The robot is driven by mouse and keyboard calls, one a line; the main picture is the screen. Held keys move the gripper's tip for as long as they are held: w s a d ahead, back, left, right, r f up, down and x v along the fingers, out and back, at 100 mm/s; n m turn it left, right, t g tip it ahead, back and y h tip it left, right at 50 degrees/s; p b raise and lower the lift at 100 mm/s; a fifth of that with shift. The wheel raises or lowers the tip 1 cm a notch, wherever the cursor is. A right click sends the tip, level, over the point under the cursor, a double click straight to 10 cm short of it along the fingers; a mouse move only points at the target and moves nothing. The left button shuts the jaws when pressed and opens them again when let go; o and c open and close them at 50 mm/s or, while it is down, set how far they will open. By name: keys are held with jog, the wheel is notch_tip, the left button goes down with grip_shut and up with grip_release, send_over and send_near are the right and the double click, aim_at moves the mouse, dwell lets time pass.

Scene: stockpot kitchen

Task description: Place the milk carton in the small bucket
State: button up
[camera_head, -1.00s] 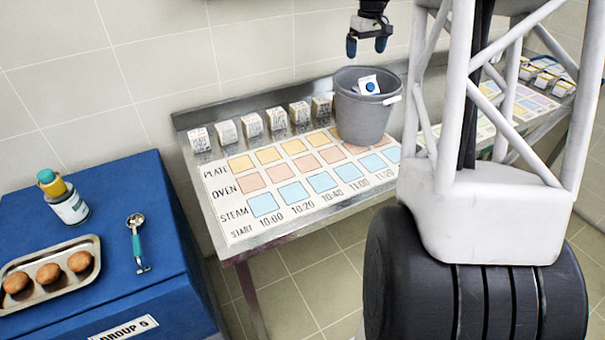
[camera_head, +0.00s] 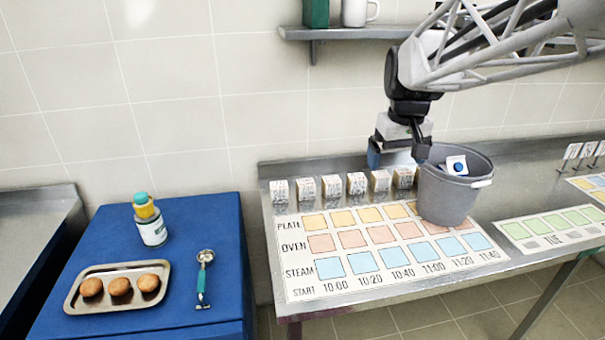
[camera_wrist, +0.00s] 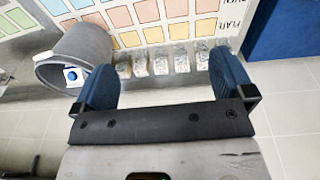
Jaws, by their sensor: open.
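The small grey bucket (camera_head: 446,190) stands on the metal counter at the back right of the schedule sheet. The milk carton (camera_head: 456,165), white with a blue round cap, is inside the bucket, its top showing at the rim. In the wrist view the bucket (camera_wrist: 85,48) is at the left with the carton (camera_wrist: 73,76) inside it. My gripper (camera_head: 398,160) is open and empty, just left of the bucket and above the row of small cartons. In the wrist view its blue fingers (camera_wrist: 162,85) are wide apart with nothing between them.
Several small white cartons (camera_head: 331,186) line the counter's back edge. A printed schedule sheet (camera_head: 345,270) lies flat. A blue cabinet (camera_head: 190,300) at left bears a tray of buns (camera_head: 120,287), a scoop (camera_head: 203,280) and a bottle (camera_head: 149,220). A shelf (camera_head: 345,33) hangs above.

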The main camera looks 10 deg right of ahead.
jog(key=s+a+f, duration=0.2)
jog(key=s+a, duration=0.2)
jog(key=s, duration=0.2)
jog(key=s+a+f, duration=0.3)
jog(key=s+a, duration=0.1)
jog(key=s, duration=0.3)
jog(key=s+a+f+t, duration=0.1)
jog(key=s+a+f, duration=0.1)
jog(key=s+a, duration=0.2)
jog(key=s, duration=0.3)
jog(key=shift+s+a+f, duration=0.2)
jog(key=shift+f, duration=0.1)
